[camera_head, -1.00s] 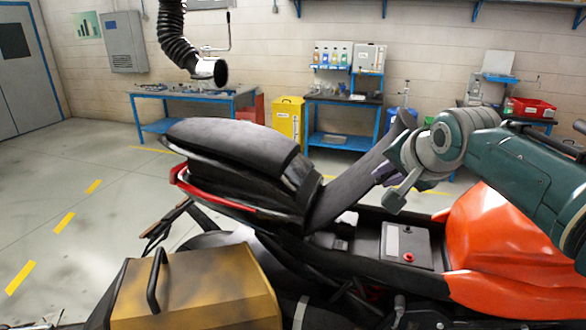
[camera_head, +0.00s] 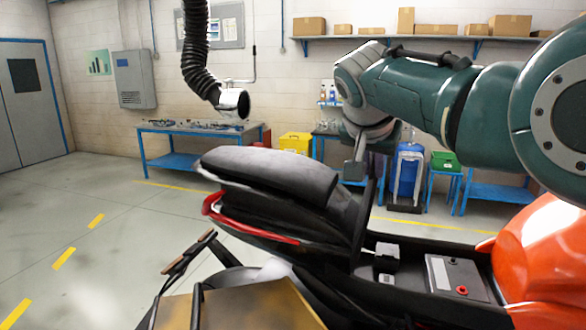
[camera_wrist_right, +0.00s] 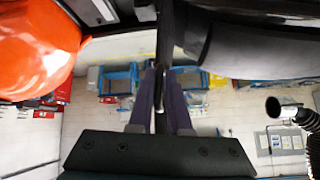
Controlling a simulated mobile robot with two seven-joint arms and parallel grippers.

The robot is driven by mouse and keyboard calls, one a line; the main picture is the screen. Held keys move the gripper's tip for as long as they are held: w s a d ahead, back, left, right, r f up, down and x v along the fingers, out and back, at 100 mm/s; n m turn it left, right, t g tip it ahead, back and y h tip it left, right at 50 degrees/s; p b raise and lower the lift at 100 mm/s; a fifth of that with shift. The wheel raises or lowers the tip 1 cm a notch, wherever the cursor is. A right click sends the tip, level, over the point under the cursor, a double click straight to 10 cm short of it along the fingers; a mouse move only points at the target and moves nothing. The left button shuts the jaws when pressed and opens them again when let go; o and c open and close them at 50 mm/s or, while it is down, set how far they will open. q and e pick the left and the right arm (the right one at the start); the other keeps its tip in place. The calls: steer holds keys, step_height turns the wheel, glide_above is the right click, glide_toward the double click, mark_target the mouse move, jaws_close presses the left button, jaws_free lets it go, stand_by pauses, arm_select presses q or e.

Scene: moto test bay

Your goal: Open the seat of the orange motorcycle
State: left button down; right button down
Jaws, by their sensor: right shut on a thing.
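The orange motorcycle (camera_head: 545,240) stands across the lower part of the head view. Its front seat panel (camera_head: 366,222) stands nearly upright, edge-on to the head camera, just in front of the raised rear seat (camera_head: 275,172). The bay under it is uncovered and shows a battery-like box (camera_head: 452,274) with a red terminal. My right gripper (camera_head: 364,168) is at the panel's upper end. In the right wrist view its two purple fingers (camera_wrist_right: 160,98) are closed around the dark, thin panel (camera_wrist_right: 163,60). My left gripper is out of view.
A yellow-brown case (camera_head: 255,305) sits at the bottom in front of the motorcycle's rear. An exhaust hose (camera_head: 197,60) hangs above the rear seat. Blue workbenches (camera_head: 180,160) line the back wall. The floor to the left is mostly clear.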

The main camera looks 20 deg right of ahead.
steer(key=shift+s+d+f, duration=0.1)
steer(key=shift+d+f, duration=0.05)
steer(key=shift+f, duration=0.05)
steer(key=c, duration=1.1)
jaws_free()
steer(key=shift+o, duration=0.9)
steer(key=shift+r, duration=0.1)
steer(key=shift+s+a+r, duration=0.2)
steer(key=shift+a+r, duration=0.15)
steer(key=shift+r, duration=0.1)
steer(key=b+v, duration=0.2)
steer(key=v, duration=0.6)
steer(key=shift+s+a+r, duration=0.2)
steer(key=shift+s, duration=0.05)
